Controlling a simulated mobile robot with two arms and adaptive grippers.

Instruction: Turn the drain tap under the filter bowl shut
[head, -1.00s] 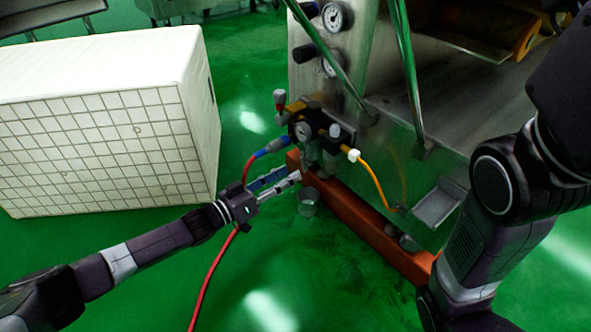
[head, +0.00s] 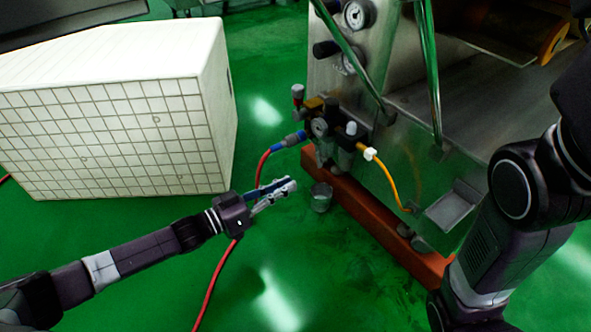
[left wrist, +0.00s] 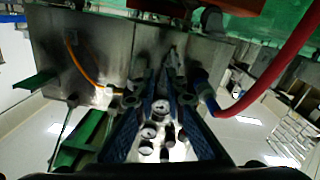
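The filter-regulator unit (head: 322,130) sits on the machine's near left corner, with a round gauge and a red-topped valve. The filter bowl (head: 325,152) hangs beneath it, dark and small; I cannot make out the drain tap under it. My left gripper (head: 288,186) is in front of and left of the bowl, apart from it, pointing toward it. In the left wrist view its two blue-padded fingers (left wrist: 160,93) are spread with nothing clearly held between them. The unit's gauges (left wrist: 160,107) show beyond them. My right gripper is out of view; only the right arm shows.
A small metal cup (head: 321,197) stands on the floor below the unit, by the orange base beam (head: 375,212). A red hose (head: 222,268) passes behind my left gripper. A yellow hose (head: 388,180) runs right. A white tiled block (head: 120,130) stands left.

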